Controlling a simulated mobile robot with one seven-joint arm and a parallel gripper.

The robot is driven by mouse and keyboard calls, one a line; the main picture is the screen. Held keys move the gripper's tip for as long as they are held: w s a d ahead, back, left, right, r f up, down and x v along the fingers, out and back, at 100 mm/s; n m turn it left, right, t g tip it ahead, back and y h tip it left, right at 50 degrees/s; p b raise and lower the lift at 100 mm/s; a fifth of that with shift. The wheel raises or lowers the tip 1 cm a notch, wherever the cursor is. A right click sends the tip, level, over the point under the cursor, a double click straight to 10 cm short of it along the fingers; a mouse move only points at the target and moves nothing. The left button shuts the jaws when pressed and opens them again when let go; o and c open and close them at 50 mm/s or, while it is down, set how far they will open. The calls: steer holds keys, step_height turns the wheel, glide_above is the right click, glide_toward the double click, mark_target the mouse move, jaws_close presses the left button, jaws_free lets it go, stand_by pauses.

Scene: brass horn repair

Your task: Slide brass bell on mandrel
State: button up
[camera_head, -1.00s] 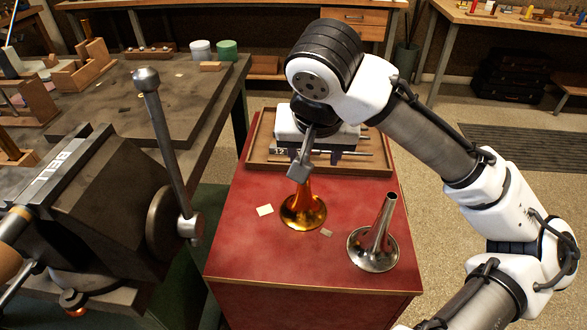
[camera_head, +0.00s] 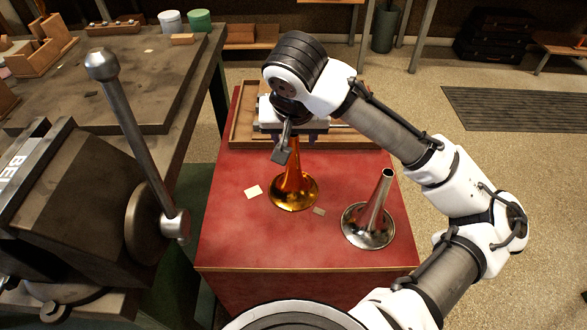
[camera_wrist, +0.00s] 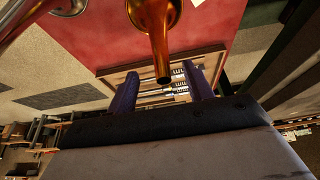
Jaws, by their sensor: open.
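The brass bell (camera_head: 293,192) stands flared end down on a red cabinet top (camera_head: 235,235), its narrow end up. I cannot make out the mandrel in these frames.
A silver bell (camera_head: 371,220) stands on the cabinet, right of the brass one. A wooden tray (camera_head: 240,128) lies behind. Small pale pieces (camera_head: 253,191) lie on the red top. A large dark vise (camera_head: 75,205) with an upright lever (camera_head: 130,130) stands at left. Floor is open at right.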

mark_target(294, 137)
steer(key=x, duration=0.2)
steer(key=w+x, duration=0.1)
steer(key=x, duration=0.2)
steer(key=shift+a+r, duration=0.1)
steer(key=shift+r, duration=0.05)
jaws_close()
